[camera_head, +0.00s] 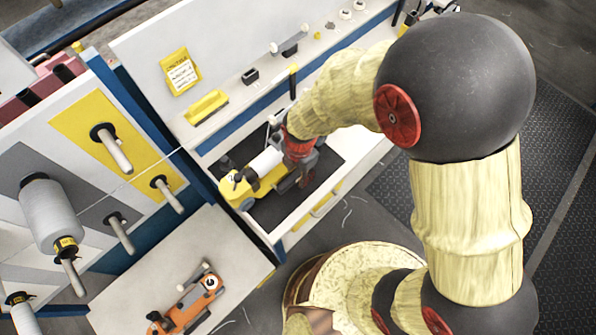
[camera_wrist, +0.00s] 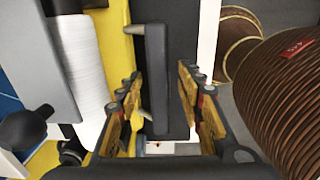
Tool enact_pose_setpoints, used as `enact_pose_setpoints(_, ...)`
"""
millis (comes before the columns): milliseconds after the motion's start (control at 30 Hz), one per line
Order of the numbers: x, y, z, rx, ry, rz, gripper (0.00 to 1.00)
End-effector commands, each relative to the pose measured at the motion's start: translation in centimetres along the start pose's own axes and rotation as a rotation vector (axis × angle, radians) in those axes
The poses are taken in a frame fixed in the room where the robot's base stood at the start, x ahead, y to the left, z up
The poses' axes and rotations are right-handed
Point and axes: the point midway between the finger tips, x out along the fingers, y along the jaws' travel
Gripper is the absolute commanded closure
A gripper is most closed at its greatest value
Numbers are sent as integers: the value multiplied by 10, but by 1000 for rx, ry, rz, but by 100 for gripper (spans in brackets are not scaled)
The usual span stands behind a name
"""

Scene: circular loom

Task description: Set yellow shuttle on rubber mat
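The yellow shuttle (camera_head: 240,192), with a white bobbin (camera_head: 266,161), lies on the dark rubber mat (camera_head: 272,214) on the white bench. My gripper (camera_head: 301,172) is low over the shuttle's right side. In the wrist view, a dark handle bar (camera_wrist: 156,75) on the yellow shuttle body (camera_wrist: 116,40) stands between my gripper's two fingers (camera_wrist: 158,108). Gaps show on both sides of the bar, so the fingers are open around it. The white bobbin (camera_wrist: 82,60) is left of the fingers. My arm hides part of the mat and shuttle in the head view.
An orange shuttle (camera_head: 188,304) lies on the lower white table. A spool rack (camera_head: 75,170) with pegs stands at the left. A yellow tray (camera_head: 206,107) and small parts are on the shelf behind. The bench right of the mat is partly clear.

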Motion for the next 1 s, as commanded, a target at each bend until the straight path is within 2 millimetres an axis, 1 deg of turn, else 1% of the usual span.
enact_pose_setpoints(267,0,-2,0,0,1,-4,61)
enact_pose_setpoints(367,-5,-1,0,0,1,-2,61)
enact_pose_setpoints(467,-18,1,0,0,-1,2,61)
enact_pose_setpoints(800,-85,1,0,0,-1,4,61)
enact_pose_setpoints(900,-101,1,0,0,-1,2,61)
enact_pose_setpoints(1000,-111,1,0,0,0,1,61)
